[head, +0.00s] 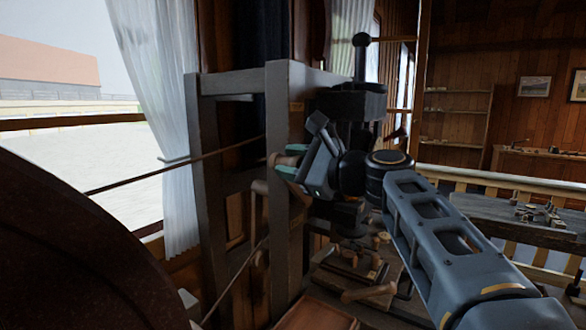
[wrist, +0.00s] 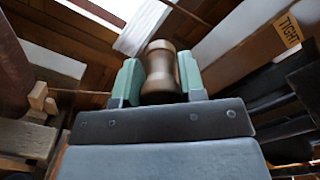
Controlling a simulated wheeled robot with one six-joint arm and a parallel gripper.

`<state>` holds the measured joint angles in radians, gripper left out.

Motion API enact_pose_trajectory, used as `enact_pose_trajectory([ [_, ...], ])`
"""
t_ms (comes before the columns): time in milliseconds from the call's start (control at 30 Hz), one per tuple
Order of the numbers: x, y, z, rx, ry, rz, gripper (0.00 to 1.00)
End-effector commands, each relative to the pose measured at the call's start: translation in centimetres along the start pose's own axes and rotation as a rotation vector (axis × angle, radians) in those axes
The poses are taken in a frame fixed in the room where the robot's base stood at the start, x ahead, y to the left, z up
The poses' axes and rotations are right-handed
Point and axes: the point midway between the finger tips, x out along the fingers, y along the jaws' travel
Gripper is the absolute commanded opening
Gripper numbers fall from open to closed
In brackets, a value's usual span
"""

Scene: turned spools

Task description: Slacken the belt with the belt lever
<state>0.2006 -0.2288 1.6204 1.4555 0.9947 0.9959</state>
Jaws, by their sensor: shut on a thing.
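My gripper (head: 287,161) is at the grey wooden frame of the machine, its green fingertips at the frame's upright post. In the wrist view my gripper (wrist: 160,82) is shut on a turned brown wooden knob (wrist: 160,65), which looks like the handle of the belt lever. The rest of the lever is hidden. A label reading TIGHT (wrist: 287,33) is on a grey beam to the right of the knob. The belt (head: 175,168) is a thin brown cord that runs from the dark wheel at the left to the frame; its lower run (head: 235,283) slants up to the frame.
The large dark wheel (head: 70,255) fills the lower left. The grey frame (head: 283,230) stands beside my arm. Dark machine parts (head: 350,102) rise behind my gripper. A workbench (head: 500,215) with small items stands at the right.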

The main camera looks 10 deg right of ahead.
Motion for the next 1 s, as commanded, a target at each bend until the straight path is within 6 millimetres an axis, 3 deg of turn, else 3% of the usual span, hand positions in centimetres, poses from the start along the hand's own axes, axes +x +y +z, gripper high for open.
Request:
enact_pose_trajectory([
  [467, 0.07, 0.48, -0.21, -0.013, 0.003, 0.009, 0.00],
  [500, 0.07, 0.49, -0.24, -0.013, 0.003, 0.009, 0.41],
  [733, 0.04, 0.37, -0.17, -0.013, 0.002, 0.006, 0.63],
  [1000, -0.14, 0.28, -0.09, -0.013, 0.002, 0.003, 0.63],
])
